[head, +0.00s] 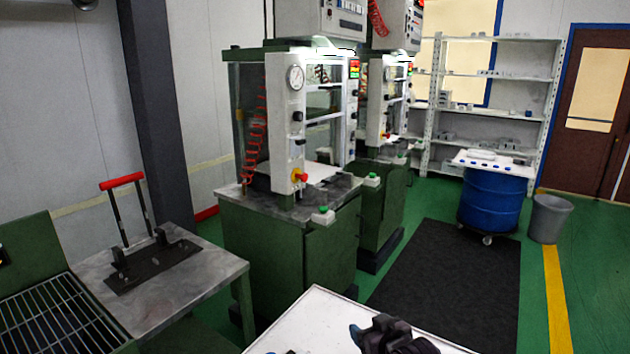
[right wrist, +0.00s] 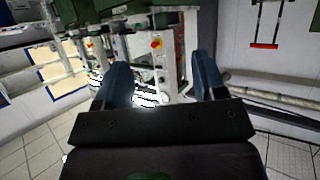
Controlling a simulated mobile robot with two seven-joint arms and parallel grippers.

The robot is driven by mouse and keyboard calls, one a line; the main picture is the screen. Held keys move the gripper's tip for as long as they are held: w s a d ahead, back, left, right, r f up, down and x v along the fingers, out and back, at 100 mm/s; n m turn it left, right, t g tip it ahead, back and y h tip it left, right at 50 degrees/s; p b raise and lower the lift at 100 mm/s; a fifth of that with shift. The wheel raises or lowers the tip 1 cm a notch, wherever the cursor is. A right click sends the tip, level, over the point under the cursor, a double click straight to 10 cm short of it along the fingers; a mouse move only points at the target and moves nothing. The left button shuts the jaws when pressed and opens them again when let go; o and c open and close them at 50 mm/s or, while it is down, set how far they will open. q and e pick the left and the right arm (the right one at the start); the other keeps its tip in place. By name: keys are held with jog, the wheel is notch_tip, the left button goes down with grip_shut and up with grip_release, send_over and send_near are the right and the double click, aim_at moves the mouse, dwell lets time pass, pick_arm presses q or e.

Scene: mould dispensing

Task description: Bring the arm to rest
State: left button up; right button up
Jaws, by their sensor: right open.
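My right gripper (head: 372,334) shows at the bottom edge of the head view, dark with a bluish fingertip, in front of or over a white tabletop. In the right wrist view the two blue fingers of my right gripper (right wrist: 161,78) stand wide apart with nothing between them. The view past them shows the press machines and the wall at a steep tilt. Most of my right arm is hidden below the head view. My left gripper is in neither view.
A white table (head: 310,312) is close in front. Green presses (head: 290,245) stand beyond it. At left is a metal-topped bench (head: 185,290) with a red-handled lever tool (head: 122,181). A blue drum (head: 492,200) and grey bin (head: 548,218) stand right. The dark floor mat (head: 450,280) is clear.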

jog(key=s+d+f+m+h, duration=0.1)
jog(key=s+d+f, duration=0.4)
jog(key=s, duration=0.5)
jog(key=s+d+f+m+h+b, duration=0.1)
jog(key=s+d+f, duration=0.4)
jog(key=s, duration=0.5)
jog(key=s+d+f+m+h+b, duration=0.1)
jog(key=s+d+f, duration=0.4)
jog(key=s, duration=0.5)
jog(key=shift+d+f+m+g+h, duration=0.3)
jog(key=shift+f+h, duration=0.3)
jog(key=shift+h, duration=0.3)
